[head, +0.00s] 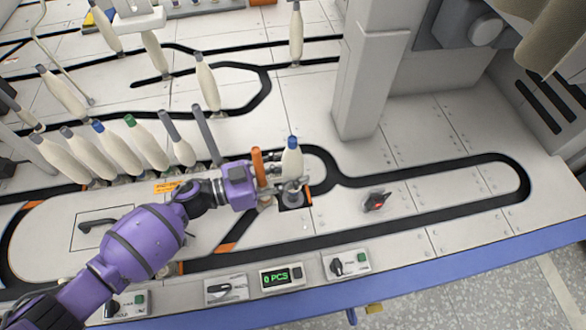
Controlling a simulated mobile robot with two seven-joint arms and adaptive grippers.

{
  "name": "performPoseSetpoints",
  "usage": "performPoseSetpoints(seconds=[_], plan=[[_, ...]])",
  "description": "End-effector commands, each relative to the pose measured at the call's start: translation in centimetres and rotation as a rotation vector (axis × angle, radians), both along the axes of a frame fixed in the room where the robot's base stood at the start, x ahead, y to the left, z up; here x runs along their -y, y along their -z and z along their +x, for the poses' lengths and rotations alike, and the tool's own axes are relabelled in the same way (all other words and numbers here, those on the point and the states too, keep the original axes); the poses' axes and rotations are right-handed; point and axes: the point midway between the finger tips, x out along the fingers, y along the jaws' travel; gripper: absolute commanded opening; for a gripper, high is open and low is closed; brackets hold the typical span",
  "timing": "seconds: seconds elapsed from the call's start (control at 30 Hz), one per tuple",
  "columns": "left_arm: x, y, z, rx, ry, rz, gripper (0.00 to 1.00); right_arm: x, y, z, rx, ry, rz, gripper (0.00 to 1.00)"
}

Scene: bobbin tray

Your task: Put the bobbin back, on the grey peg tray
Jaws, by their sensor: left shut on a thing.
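The bobbin (291,161), cream-white with a blue tip, stands roughly upright on the near side of the machine deck. My left gripper (279,172), on the purple arm, reaches it from the left and is shut on it. A small round grey peg tray (293,193) shows directly under the bobbin, over a dark square on the deck. I cannot tell whether the bobbin's foot is seated on the tray or just above it. My right gripper is not in view.
An orange tube (258,168) stands close beside my gripper. Several bobbins, such as the green-tipped one (146,143), and a grey tube (206,136) stand to the left. A small dark piece with a red spot (375,202) sits on clear deck to the right. A pillar (368,80) rises behind.

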Motion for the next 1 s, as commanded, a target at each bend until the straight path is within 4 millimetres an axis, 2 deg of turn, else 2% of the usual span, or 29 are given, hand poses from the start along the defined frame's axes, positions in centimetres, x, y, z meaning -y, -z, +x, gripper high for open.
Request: performPoseSetpoints(seconds=[0.5,1.0], plan=[[0.04,-0.08,-0.01,0.001,0.001,-0.001,0.07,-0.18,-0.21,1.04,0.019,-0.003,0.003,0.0],[0.05,0.12,-0.02,0.0,0.001,0.0,0.07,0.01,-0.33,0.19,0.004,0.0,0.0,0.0]])
